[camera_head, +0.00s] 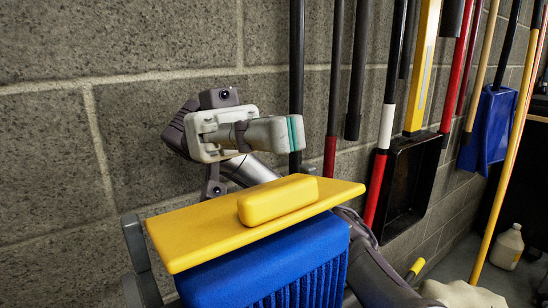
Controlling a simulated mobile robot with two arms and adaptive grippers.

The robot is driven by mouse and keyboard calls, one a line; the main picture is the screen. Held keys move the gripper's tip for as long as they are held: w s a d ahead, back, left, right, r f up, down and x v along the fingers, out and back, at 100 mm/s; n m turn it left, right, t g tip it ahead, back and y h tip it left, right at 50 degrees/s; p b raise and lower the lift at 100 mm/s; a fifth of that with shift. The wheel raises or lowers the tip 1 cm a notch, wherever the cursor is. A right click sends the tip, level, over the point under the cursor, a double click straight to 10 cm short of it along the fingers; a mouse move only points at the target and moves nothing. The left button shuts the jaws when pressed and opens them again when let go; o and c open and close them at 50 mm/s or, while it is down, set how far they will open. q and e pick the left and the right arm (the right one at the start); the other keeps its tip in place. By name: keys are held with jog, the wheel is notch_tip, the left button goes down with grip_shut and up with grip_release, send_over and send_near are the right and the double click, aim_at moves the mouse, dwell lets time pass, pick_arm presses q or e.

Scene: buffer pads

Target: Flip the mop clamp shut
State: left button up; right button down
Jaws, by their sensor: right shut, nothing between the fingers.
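My right gripper (296,133) is in the middle of the head view, with its fingers shut, teal at the tips and nothing between them. It points right, above and apart from a tilted yellow plate (188,243) with a raised yellow block (278,200). The plate lies over a ribbed blue body (262,270). A small yellow piece (415,267) shows low on the right, near a whitish bundle (462,296) that may be a mop head. I cannot tell which part is the mop clamp. My left gripper is not in view.
A grey block wall (50,140) stands close behind. Several long handles hang along it, with a black dustpan (410,185) and a blue dustpan (489,125). A leaning yellow pole (508,150) and a cream bottle (507,246) are at the right. The upper left is free.

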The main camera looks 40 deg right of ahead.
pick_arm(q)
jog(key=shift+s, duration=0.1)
pick_arm(e)
notch_tip(320, 180, up, 7)
jog(key=shift+r, duration=0.2)
dwell(0.4)
